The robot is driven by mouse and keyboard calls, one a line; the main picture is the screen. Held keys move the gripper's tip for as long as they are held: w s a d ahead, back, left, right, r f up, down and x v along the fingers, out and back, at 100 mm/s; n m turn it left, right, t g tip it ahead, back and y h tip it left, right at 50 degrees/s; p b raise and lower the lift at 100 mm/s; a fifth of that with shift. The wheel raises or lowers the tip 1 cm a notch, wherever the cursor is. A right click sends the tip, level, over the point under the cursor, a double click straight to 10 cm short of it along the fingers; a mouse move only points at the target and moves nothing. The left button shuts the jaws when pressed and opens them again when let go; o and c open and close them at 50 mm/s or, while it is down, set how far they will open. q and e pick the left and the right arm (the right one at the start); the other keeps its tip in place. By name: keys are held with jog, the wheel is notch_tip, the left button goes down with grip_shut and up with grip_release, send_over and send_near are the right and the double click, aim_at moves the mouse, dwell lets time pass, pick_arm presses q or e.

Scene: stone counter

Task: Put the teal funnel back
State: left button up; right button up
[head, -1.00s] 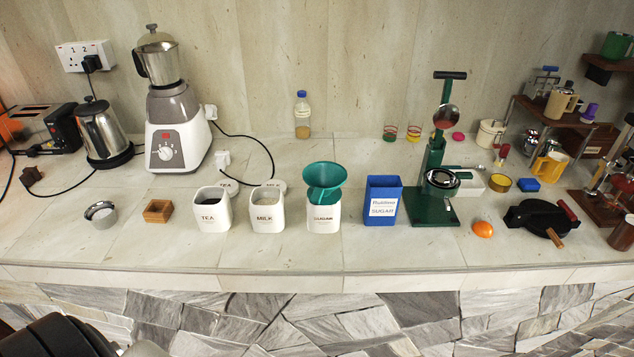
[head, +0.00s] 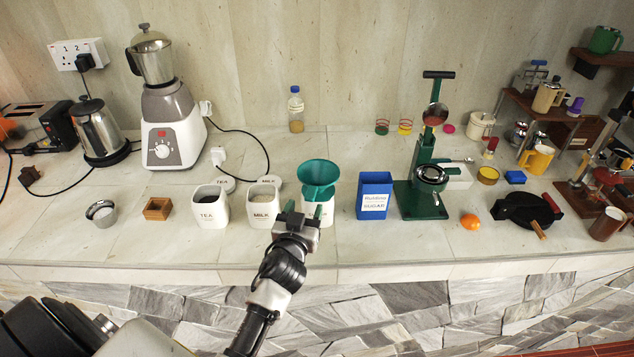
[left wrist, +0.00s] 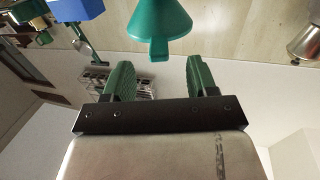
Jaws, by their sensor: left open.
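The teal funnel (head: 319,174) sits upright in the mouth of the white SUGAR canister (head: 327,211), wide rim up. My left gripper (head: 304,210) is in front of that canister, just below the funnel, and hides most of the canister's front and label. My right gripper is not in view.
White MILK (head: 263,212) and TEA (head: 210,212) canisters stand left of the funnel. A blue sugar box (head: 374,196) and a green press (head: 428,185) stand to its right. A lid (head: 268,181) lies behind the MILK canister. The counter's front strip is mostly clear.

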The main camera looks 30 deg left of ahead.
aim_at(313, 186)
pick_arm(q)
jog(key=shift+x, duration=1)
jog(key=p+x, duration=0.1)
jog(key=x, duration=0.3)
jog(key=shift+w+r+p, duration=0.2)
jog(key=shift+w+p, duration=0.1)
jog(key=shift+p, duration=0.05)
jog(key=shift+w+f, duration=0.1)
jog(key=shift+w, duration=0.2)
jog(key=shift+s, duration=0.1)
jog(key=shift+c, duration=0.2)
jog(key=shift+c, duration=1.4)
grip_shut()
